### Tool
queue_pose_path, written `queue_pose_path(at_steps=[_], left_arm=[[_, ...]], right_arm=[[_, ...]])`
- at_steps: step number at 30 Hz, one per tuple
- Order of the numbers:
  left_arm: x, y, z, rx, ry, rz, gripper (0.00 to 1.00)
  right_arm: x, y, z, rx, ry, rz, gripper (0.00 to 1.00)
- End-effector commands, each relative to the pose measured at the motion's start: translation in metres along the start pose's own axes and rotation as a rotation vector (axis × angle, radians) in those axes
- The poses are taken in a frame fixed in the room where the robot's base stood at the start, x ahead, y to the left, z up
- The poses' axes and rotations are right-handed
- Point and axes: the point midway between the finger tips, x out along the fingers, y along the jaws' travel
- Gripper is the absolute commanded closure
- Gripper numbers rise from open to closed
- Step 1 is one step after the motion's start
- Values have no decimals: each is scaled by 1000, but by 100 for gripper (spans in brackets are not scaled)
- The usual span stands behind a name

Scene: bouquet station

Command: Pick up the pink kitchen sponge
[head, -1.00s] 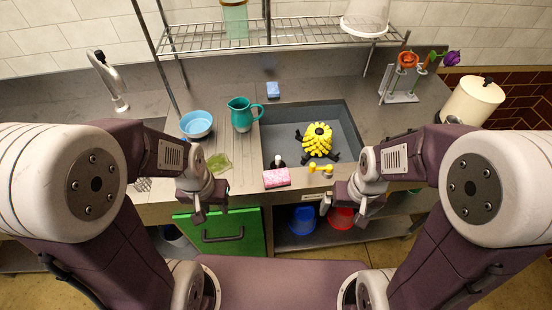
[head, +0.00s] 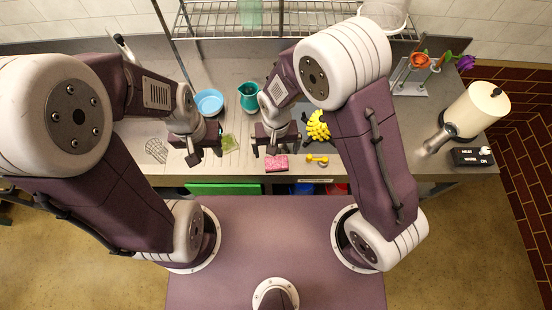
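The pink sponge (head: 276,163) lies near the counter's front edge, in front of the sink. My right gripper (head: 273,149) is just behind it in the picture, its fingers apart and with nothing seen between them. Whether it touches the sponge cannot be told. My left gripper (head: 206,158) is to the left, over the counter near a green cloth (head: 230,143), with its fingers apart and empty.
A yellow scrubber-like object (head: 318,127) is in the sink, partly hidden by my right arm. A blue bowl (head: 209,102) and teal jug (head: 248,98) stand behind. A wire rack (head: 235,20) is at the back.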

Motion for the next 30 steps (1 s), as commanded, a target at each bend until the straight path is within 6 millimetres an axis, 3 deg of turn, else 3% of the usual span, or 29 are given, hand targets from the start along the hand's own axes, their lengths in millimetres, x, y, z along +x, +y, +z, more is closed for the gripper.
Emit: queue_pose_path(at_steps=[5, 11, 19, 27, 30], left_arm=[[-6, 0, -1, 0, 0, 0, 64], [-8, 0, -1, 0, 0, 0, 64], [-21, 0, -2, 0, 0, 0, 64], [-21, 0, -2, 0, 0, 0, 64], [-21, 0, -2, 0, 0, 0, 64]], right_arm=[[28, 1, 1, 0, -5, 2, 2], [36, 1, 1, 0, -2, 1, 2], [79, 0, 3, 1, -4, 2, 2], [86, 0, 2, 1, 0, 0, 2], [86, 0, 2, 0, 0, 0, 27]])
